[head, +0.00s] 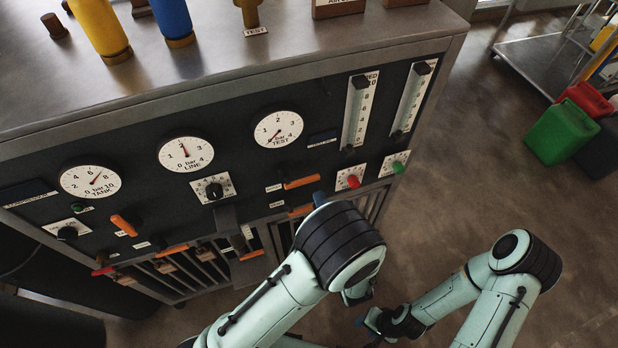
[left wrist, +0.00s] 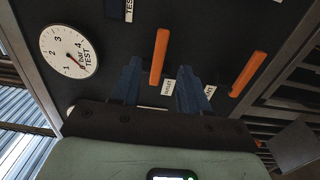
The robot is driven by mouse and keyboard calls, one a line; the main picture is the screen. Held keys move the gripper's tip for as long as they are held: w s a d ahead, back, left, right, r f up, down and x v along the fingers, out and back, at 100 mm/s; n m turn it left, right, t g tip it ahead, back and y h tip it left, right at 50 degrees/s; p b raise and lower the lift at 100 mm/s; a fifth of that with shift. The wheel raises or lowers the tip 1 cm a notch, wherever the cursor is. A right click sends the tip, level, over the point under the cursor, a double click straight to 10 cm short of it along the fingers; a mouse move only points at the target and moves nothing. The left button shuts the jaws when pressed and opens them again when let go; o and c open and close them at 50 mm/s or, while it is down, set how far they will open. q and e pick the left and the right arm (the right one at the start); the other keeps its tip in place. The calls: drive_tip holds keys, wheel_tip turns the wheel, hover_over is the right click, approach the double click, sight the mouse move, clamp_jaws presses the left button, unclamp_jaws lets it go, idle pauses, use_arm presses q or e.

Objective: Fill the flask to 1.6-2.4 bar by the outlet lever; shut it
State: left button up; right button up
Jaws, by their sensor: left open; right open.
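The TEST gauge (head: 277,129) has its red needle near the bottom of the scale, around zero; it also shows in the left wrist view (left wrist: 69,50). Two orange levers sit right of and below it, an upper one (head: 301,182) and a lower one (head: 301,211), both lying crosswise. My right gripper (head: 368,322) is open, low and away from the panel. A brass fitting (head: 249,14) stands behind the TEST label; the flask above is cut off.
The LINE gauge (head: 186,154) and TANK gauge (head: 90,180) are left on the panel. Red (head: 348,182) and green (head: 398,167) knobs sit under two flow tubes. Yellow (head: 99,27) and blue (head: 172,18) cylinders stand on the bench. Floor at right is mostly free before the bins (head: 561,133).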

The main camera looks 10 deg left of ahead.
sight(310, 181)
use_arm(q)
drive_tip(key=x, duration=0.6)
drive_tip(key=shift+a, duration=0.15)
drive_tip(key=shift+w+a+r+p, duration=0.1)
drive_tip(key=shift+w+a+p, duration=0.1)
drive_tip(key=shift+w+p, duration=0.25)
drive_tip(key=shift+w, duration=0.15)
clamp_jaws()
idle(1.0)
